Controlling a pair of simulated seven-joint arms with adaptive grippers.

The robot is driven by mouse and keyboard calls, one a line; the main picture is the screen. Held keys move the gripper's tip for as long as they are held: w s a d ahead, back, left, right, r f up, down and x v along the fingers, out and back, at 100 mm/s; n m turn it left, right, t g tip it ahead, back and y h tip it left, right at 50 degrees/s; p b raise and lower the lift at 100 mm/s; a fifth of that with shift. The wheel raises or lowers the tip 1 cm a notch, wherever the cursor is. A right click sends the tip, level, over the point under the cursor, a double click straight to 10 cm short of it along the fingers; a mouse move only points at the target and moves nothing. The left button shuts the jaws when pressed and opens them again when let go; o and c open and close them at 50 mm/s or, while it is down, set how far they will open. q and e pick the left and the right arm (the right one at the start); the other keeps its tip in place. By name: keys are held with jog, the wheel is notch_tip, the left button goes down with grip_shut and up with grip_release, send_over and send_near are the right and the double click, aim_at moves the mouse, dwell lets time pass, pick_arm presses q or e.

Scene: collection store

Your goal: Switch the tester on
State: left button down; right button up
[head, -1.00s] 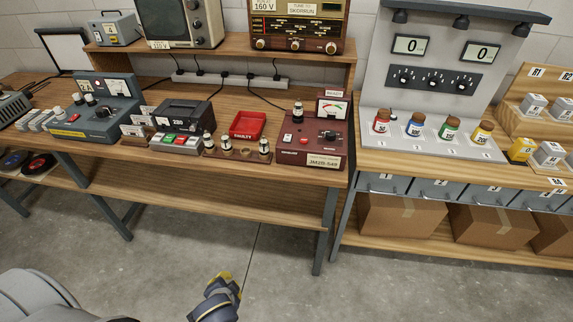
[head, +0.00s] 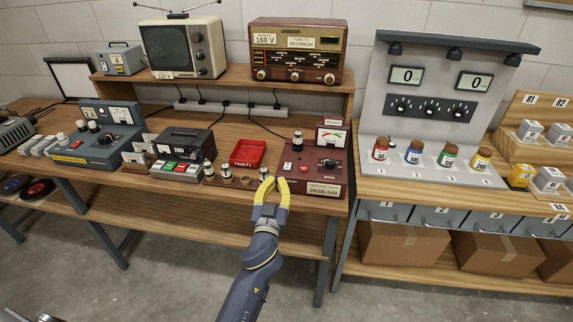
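The dark red box with a meter, which I take for the tester (head: 312,183), stands at the right end of the wooden bench. The meter (head: 331,137) has a red and green scale. My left gripper (head: 275,181) has yellow fingers, apart with nothing between them. It is at the bench front, just left of the tester's front corner in the picture; contact cannot be told. My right gripper is not in view.
A red tray (head: 249,153) and a wooden tube rack (head: 232,181) stand left of the tester. Further left are a button box (head: 176,170) and a blue-grey meter box (head: 98,145). A radio (head: 296,52) and television sit on the shelf behind. A grey panel stand with coloured jars is on the right.

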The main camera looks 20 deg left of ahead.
pick_arm(q)
jog(key=shift+w+d+r+t+h, duration=0.3)
jog(key=shift+w+d+r, duration=0.35)
jog(key=shift+r, duration=0.1)
jog(key=shift+w, duration=0.1)
notch_tip(320, 180, up, 2)
send_over(287, 173)
jog(key=shift+w+a+r, duration=0.1)
jog(key=shift+w+a, duration=0.1)
jog(key=shift+w, duration=0.15)
notch_tip(287, 173, down, 2)
jog(key=shift+s, duration=0.15)
jog(key=shift+s+f, duration=0.1)
jog(key=shift+f, duration=0.95)
jog(key=shift+d, duration=0.1)
